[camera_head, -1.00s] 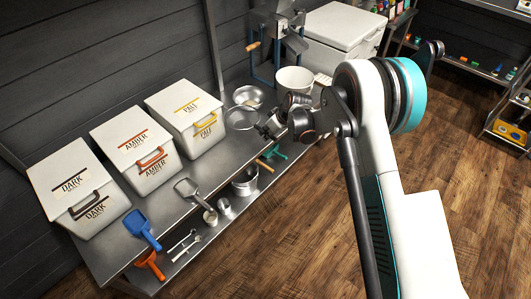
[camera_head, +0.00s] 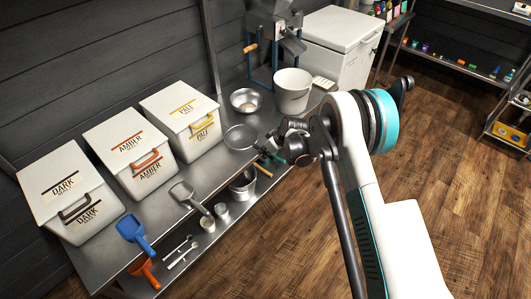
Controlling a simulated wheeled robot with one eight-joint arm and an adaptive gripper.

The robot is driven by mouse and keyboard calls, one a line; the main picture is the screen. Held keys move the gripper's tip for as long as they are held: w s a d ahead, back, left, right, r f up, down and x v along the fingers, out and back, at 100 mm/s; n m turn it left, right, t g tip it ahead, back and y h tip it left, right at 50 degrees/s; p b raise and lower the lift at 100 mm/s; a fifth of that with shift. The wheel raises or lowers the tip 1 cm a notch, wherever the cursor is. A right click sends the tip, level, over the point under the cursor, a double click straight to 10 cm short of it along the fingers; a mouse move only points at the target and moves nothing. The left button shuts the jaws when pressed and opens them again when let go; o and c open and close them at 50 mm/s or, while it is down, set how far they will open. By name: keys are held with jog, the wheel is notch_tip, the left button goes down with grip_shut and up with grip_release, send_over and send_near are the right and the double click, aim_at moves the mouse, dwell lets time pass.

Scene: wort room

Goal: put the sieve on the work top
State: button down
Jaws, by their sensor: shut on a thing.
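The sieve (camera_head: 239,138) is a round, shallow mesh with a thin rim, in front of a steel bowl (camera_head: 246,101). My gripper (camera_head: 266,150) is at the sieve's right side, shut on its handle, which the fingers mostly hide. The sieve appears over the steel work top (camera_head: 210,160) near its front edge. I cannot tell whether it touches the top or hangs just above it.
White bins marked dark (camera_head: 65,190), amber (camera_head: 130,150) and pale (camera_head: 180,118) line the back left. A white bucket (camera_head: 292,92) stands behind my gripper. A scoop (camera_head: 190,195) lies left of the sieve. A pot (camera_head: 243,184) is on the lower shelf.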

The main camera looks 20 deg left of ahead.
jog(key=c, duration=1.6)
grip_release()
jog(key=shift+f, duration=0.1)
jog(key=p+v, duration=0.4)
jog(key=v, duration=0.8)
jog(key=shift+r, duration=0.2)
